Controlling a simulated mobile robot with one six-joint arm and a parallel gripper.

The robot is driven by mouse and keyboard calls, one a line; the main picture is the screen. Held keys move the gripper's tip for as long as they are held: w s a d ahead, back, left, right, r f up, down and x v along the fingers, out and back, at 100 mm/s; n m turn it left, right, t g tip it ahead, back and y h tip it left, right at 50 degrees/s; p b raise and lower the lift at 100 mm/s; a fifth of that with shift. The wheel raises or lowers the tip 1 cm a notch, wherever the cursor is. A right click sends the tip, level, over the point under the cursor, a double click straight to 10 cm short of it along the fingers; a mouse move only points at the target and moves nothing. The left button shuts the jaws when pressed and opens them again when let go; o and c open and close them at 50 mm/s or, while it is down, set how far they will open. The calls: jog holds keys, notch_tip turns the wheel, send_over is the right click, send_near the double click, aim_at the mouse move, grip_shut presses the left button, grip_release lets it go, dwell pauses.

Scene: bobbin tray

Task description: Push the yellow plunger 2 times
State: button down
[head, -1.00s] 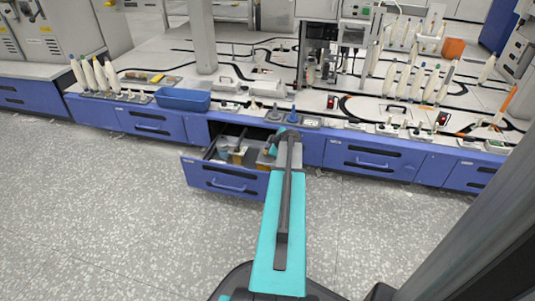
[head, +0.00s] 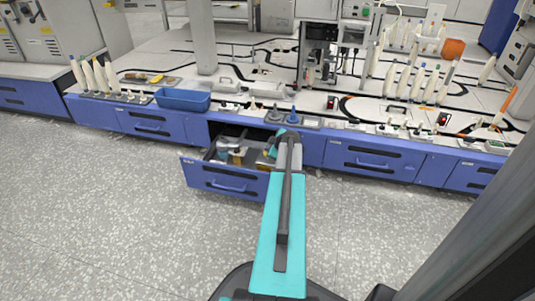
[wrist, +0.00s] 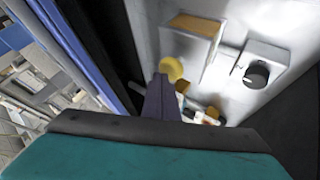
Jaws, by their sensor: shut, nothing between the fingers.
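A round yellow plunger (wrist: 172,69) shows in the wrist view, just above and right of the tip of my gripper (wrist: 160,80). The purple-grey fingers are shut and hold nothing. The tip appears very near the plunger, but I cannot tell whether they touch. In the head view my arm's end reaches over the right part of the open blue drawer (head: 225,180). The fingertips are hidden there, and I cannot make out the plunger.
In the wrist view, a pale box with a tan top (wrist: 195,25) and a pale block with a black knob (wrist: 256,74) lie close by. A dark wall stands at the left. In the head view, a blue bin (head: 183,100) sits on the bench above the drawer.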

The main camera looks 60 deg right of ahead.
jog(key=shift+f+b, duration=0.65)
jog(key=shift+f, duration=0.2)
dwell(1.1)
jog(key=shift+r, duration=0.15)
jog(key=shift+r+p, duration=0.6)
jog(key=shift+r, duration=0.7)
jog(key=shift+r+p, duration=0.95)
jog(key=shift+r, duration=1.6)
jog(key=shift+r, duration=0.1)
dwell(0.9)
